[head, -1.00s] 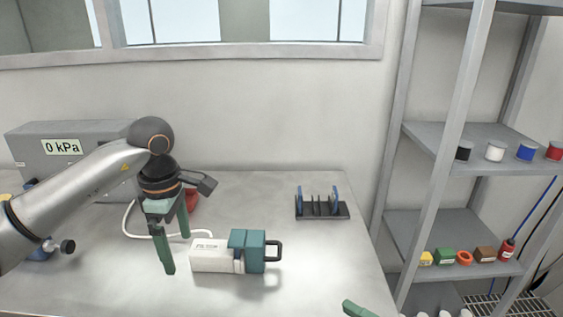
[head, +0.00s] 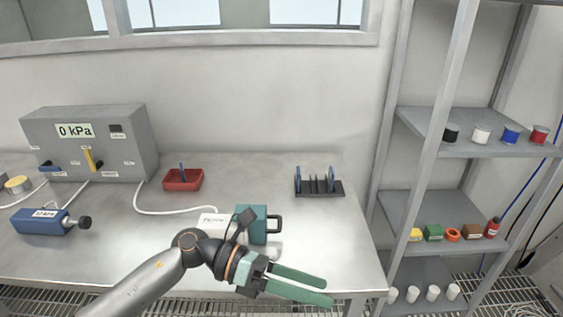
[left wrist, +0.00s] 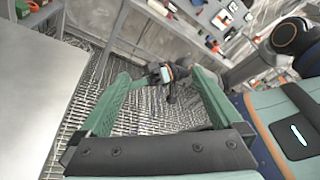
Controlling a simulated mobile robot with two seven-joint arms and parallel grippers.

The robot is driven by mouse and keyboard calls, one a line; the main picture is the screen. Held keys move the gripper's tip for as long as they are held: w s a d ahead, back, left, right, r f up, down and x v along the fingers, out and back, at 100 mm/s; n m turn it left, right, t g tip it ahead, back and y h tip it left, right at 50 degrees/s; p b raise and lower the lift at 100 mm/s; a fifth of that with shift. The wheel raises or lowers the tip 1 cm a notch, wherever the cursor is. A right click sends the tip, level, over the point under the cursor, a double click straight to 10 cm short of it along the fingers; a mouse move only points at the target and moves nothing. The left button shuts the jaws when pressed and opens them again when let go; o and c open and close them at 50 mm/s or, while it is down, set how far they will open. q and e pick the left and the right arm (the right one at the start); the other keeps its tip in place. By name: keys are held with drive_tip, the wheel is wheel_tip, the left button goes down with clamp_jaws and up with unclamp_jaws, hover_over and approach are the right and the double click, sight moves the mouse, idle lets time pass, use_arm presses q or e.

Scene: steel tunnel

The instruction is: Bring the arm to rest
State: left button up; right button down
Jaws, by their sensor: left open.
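My left arm reaches in from the bottom of the head view. Its green-fingered gripper (head: 327,292) is open and empty, past the bench's front edge at lower centre. In the left wrist view, its two green fingers (left wrist: 163,76) stand apart with floor grating behind. A small dark object (left wrist: 170,88) shows between them; I cannot tell what it is. A white and teal device with a handle (head: 258,225) stands on the bench behind my left wrist, which partly hides it. My right gripper cannot be made out in either view.
The steel bench (head: 330,245) holds a grey pressure box reading 0 kPa (head: 100,150), a blue cylinder device (head: 42,221), a red tray (head: 183,181) and a black rack (head: 319,187). Shelving (head: 430,205) with small items stands at right. Grating floor lies in front.

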use_arm(q)
drive_tip(key=w+a+f+n+t+y+p, duration=0.1)
drive_tip(key=w+a+n+t, duration=0.25)
drive_tip(key=n+t, duration=0.9)
drive_tip(key=w+a+f+n+t+p, duration=0.15)
drive_tip(key=a+n+t, duration=0.4)
drive_tip(key=n, duration=1.15)
drive_tip(key=s+a+f+n+y+p, duration=0.1)
drive_tip(key=s+a+f+n+y, duration=0.1)
drive_tip(key=a+f+n+y, duration=0.35)
drive_tip(key=s+a+f+n+y, duration=0.2)
drive_tip(key=f+n+y, duration=0.2)
drive_tip(key=f+n, duration=0.3)
drive_tip(key=s+a+f+n+g+y, duration=0.2)
drive_tip(key=s+a+f+n+g, duration=0.2)
drive_tip(key=s+f, duration=0.7)
drive_tip(key=shift+s+a+f+n+g+p, duration=0.2)
drive_tip(key=shift+s+a+n+g+p, duration=0.3)
drive_tip(key=shift+s, duration=0.2)
use_arm(e)
drive_tip(key=s+d+f+n+g+h, duration=0.1)
drive_tip(key=s+f+n+g+h, duration=0.1)
drive_tip(key=s+f+n+h, duration=0.2)
drive_tip(key=s+f+n, duration=0.3)
drive_tip(key=s+f, duration=0.4)
drive_tip(key=shift+s+f+h, duration=0.15)
drive_tip(key=shift+s+h, duration=0.05)
drive_tip(key=shift+h, duration=0.2)
